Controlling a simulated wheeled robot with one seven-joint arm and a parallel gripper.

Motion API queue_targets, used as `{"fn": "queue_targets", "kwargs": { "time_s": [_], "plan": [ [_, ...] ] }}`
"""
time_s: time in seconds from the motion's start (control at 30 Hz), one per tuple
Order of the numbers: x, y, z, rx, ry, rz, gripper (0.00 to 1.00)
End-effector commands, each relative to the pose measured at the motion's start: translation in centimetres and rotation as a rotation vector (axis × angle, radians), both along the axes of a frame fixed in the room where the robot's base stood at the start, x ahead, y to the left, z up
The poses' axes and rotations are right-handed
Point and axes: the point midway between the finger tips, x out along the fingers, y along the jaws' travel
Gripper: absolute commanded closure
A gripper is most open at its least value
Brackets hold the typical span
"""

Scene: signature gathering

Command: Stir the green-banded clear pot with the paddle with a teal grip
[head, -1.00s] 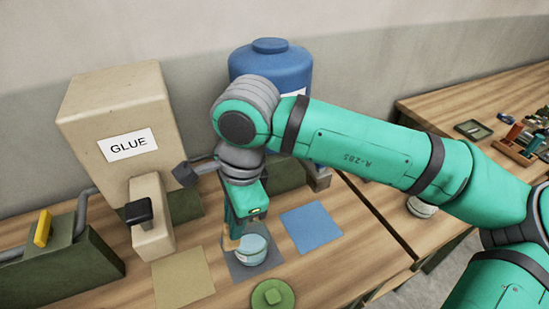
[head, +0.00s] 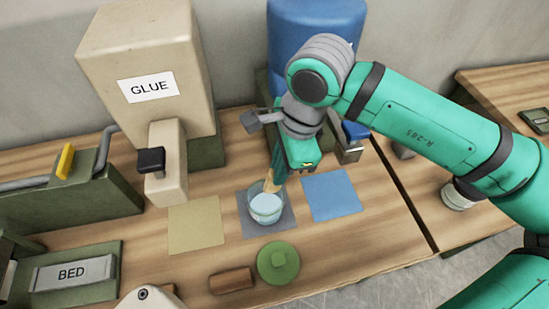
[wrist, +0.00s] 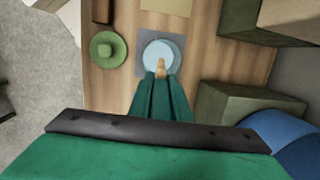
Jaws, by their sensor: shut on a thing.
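The clear pot (head: 266,208) stands upright on a grey square mat (head: 245,222) and holds pale blue contents. Its green band is hard to make out. My gripper (head: 277,172) is above and behind the pot, shut on the paddle (head: 270,184). The paddle's pale wooden part reaches down into the pot, tilted; its grip is mostly hidden in the jaws. In the wrist view the pot (wrist: 160,52) lies just beyond my fingers (wrist: 163,85), with the paddle's wooden part (wrist: 160,67) over its near side.
A green round lid (head: 279,263) and a brown block (head: 232,280) lie in front. A tan mat (head: 196,226) and a blue mat (head: 331,195) flank the pot. The GLUE dispenser (head: 150,90) stands back left, the blue tank (head: 310,30) behind. A BED device (head: 72,273) sits front left.

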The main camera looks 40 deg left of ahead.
Motion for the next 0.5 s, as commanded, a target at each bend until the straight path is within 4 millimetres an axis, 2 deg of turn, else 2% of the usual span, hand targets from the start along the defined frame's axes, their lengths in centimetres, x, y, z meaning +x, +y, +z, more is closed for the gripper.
{"fn": "queue_targets", "kwargs": {
  "time_s": [0.5],
  "plan": [
    [-0.2,0.3,-3.9,0.0,0.001,0.007,1.0]
  ]
}}
